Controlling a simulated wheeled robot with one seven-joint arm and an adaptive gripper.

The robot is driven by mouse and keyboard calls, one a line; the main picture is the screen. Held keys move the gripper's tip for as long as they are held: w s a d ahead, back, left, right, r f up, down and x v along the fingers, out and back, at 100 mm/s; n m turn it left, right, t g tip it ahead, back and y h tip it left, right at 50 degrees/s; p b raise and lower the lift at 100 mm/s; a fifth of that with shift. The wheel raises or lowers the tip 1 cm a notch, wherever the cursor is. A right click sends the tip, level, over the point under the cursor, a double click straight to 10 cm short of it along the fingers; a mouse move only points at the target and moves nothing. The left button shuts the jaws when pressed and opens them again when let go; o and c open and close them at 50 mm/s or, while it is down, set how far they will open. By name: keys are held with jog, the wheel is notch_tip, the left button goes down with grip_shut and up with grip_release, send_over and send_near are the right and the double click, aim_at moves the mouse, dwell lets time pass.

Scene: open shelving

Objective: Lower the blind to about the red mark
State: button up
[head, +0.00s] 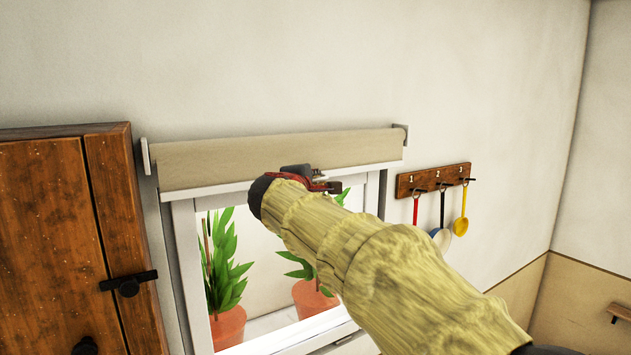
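The beige blind (270,158) is rolled up between two brackets at the top of the window, with a pale bar along its lower edge. The window (190,250) below is almost fully uncovered. My arm reaches up from the lower right. My gripper (325,184) is at the blind's lower edge, right of its middle, and looks close to or touching the bar. The wrist hides most of the fingers, so their opening and any hold on the bar cannot be made out. Red shows beside the gripper, apparently part of it. I cannot make out a separate red mark.
A wooden cabinet (50,230) with a dark handle (128,283) stands close at the left. Potted plants (226,325) stand behind the window. A numbered hook rack (434,178) with hanging utensils is on the wall to the right. The wall above is clear.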

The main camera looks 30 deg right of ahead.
grip_shut()
dwell(0.4)
jog(key=shift+f, duration=0.15)
notch_tip(320, 180, down, 32)
jog(key=b, duration=3.2)
jog(key=shift+b, duration=0.4)
jog(key=shift+o, duration=2.2)
grip_release()
jog(key=v, duration=1.2)
